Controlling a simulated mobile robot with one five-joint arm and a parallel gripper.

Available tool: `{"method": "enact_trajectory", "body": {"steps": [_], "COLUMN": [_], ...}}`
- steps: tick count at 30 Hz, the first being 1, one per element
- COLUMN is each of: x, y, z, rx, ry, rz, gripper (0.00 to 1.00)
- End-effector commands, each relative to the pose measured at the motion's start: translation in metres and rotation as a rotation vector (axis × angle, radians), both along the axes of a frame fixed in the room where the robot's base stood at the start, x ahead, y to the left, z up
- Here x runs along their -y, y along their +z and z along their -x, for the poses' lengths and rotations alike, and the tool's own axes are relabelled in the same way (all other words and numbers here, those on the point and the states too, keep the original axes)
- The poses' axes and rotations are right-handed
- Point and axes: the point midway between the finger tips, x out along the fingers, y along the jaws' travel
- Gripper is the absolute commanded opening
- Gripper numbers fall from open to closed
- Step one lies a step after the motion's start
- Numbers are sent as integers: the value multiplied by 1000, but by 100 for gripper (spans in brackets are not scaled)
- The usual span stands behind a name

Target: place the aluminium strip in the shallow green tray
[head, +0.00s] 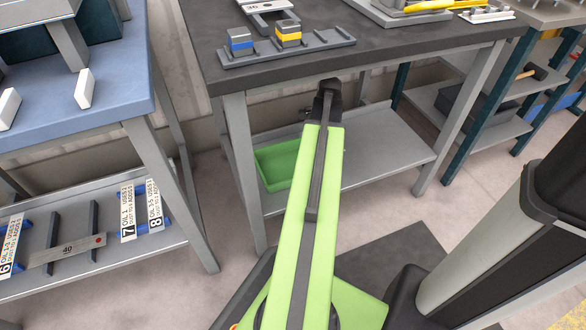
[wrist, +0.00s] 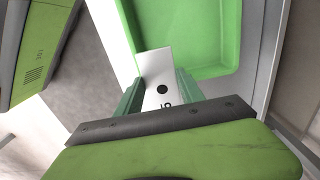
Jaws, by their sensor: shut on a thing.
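The shallow green tray (head: 272,172) sits on the lower shelf of the dark-topped table in the head view, partly hidden by my arm. In the wrist view the tray (wrist: 240,62) fills the upper middle. My gripper (wrist: 159,88) is shut on the aluminium strip (wrist: 154,66), a pale flat piece with a black dot and dark digits. The strip's far end overlaps the tray's near rim in the picture; its height above the tray is hard to tell. The fingers and strip are hidden in the head view.
The dark tabletop (head: 217,30) overhangs the shelf (head: 385,150), and its legs stand at the shelf corners. A grey rack (head: 262,56) with blue and yellow blocks is on top. A blue table (head: 110,95) stands left, with labelled strips below. Shelf right of the tray is bare.

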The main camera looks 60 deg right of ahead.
Motion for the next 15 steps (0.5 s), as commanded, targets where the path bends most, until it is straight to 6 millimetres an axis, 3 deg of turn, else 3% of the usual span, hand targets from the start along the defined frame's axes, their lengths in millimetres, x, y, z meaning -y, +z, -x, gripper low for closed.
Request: {"method": "enact_trajectory", "body": {"steps": [1,6,10,15], "x": [-11,-36,-47,-51], "y": [-19,-43,-51,-51], "z": [-12,-47,-63,-68], "rx": [0,0,0,0], "ry": [7,6,5,3], "rz": [0,0,0,0], "gripper": [1,1,1,1]}}
